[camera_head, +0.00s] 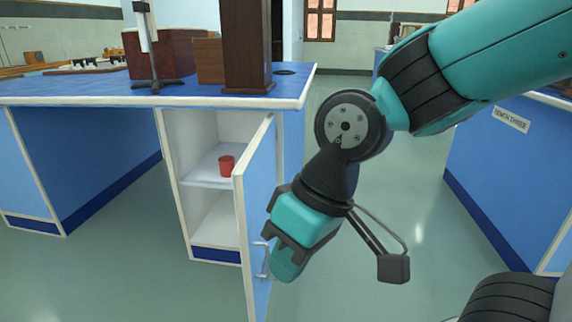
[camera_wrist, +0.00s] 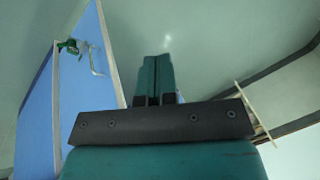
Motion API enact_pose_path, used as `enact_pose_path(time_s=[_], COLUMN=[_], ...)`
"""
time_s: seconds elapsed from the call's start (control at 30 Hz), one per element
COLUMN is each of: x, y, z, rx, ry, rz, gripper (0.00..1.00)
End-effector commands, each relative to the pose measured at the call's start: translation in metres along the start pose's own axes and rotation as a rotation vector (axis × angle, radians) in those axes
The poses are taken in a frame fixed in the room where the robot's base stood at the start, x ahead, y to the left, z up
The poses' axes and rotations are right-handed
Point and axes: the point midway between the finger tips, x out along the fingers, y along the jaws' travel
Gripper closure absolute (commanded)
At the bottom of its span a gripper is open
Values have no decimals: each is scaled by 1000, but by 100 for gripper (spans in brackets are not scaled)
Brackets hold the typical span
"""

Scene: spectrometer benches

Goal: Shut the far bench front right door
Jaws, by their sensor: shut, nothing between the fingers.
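A blue cupboard door (camera_head: 260,205) with white edges stands wide open at the front right of the bench, swung out toward me. A metal handle (camera_head: 264,260) is on its outer face, low down. In the wrist view the door (camera_wrist: 80,90) is on the left, and its handle (camera_wrist: 95,58) shows near the top. My gripper (camera_head: 287,264) is on the right, outer side of the door, close to the handle in the picture. Its fingers (camera_wrist: 154,80) are together and empty. In the wrist view they are apart from the door. I cannot tell whether they touch it in the head view.
The open cupboard has a white shelf (camera_head: 203,180) with a red cup (camera_head: 227,166) on it. The bench top (camera_head: 180,97) carries a stand and brown wooden boxes. Another blue bench (camera_head: 500,165) is at the right. Green floor (camera_head: 415,240) between the benches is clear.

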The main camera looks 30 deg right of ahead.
Motion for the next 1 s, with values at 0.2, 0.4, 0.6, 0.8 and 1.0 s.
enact_pose_path(time_s=[0.2, 0.4, 0.6, 0.8, 1.0], x=[-54, -81, -85, -77, -58], y=[61, 121, 140, 142, 148], z=[-79, -108, -115, -121, -124], rx=[460, 733, 801, 799, 796], ry=[263, 469, 533, 528, 529], rz=[89, 162, 181, 179, 180], gripper=[100, 100, 100, 100, 100])
